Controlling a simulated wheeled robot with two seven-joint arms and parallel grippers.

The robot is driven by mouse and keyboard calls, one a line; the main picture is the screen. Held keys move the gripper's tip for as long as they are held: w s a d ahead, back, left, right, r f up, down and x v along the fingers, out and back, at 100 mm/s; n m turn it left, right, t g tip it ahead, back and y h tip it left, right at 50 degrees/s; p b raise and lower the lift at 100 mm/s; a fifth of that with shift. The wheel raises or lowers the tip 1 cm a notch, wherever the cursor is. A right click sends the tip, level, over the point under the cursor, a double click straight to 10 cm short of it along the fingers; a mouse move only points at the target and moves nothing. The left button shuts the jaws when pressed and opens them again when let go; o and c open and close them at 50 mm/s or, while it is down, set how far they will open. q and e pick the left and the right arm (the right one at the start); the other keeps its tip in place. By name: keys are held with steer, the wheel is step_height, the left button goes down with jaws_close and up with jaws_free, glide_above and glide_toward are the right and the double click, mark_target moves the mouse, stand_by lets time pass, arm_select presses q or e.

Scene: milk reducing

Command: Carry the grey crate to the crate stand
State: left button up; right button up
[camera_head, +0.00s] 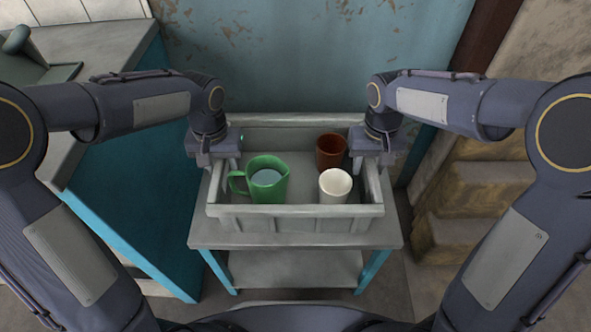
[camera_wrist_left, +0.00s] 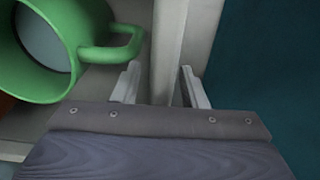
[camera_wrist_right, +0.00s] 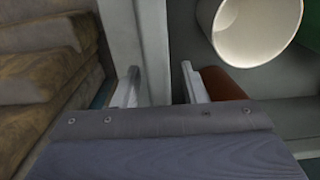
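The grey crate (camera_head: 295,225) sits level on a grey-topped stand with blue legs (camera_head: 225,240); I cannot tell whether this is the crate stand. In it are a green mug (camera_head: 268,186) holding pale liquid, a brown cup (camera_head: 331,151) and a white cup (camera_head: 335,187). My left gripper (camera_head: 220,160) is at the crate's left wall. In the left wrist view its fingers stand apart on either side of the wall (camera_wrist_left: 168,50). My right gripper (camera_head: 370,162) is at the right wall; its open fingers straddle that wall (camera_wrist_right: 150,45).
A grey-topped blue counter (camera_head: 120,200) stands close on the left. Brown step-like blocks (camera_head: 460,200) are on the right. A worn blue wall or door (camera_head: 310,50) is behind the crate. The lower shelf (camera_head: 295,270) looks empty.

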arm_select(q)
step_height(320, 180, up, 11)
steer(key=shift+r, duration=0.45)
arm_select(e)
steer(key=shift+r, duration=0.15)
step_height(320, 180, up, 12)
steer(key=shift+f, duration=0.15)
arm_select(q)
steer(key=shift+s, duration=0.1)
arm_select(e)
steer(key=shift+s+d, duration=0.1)
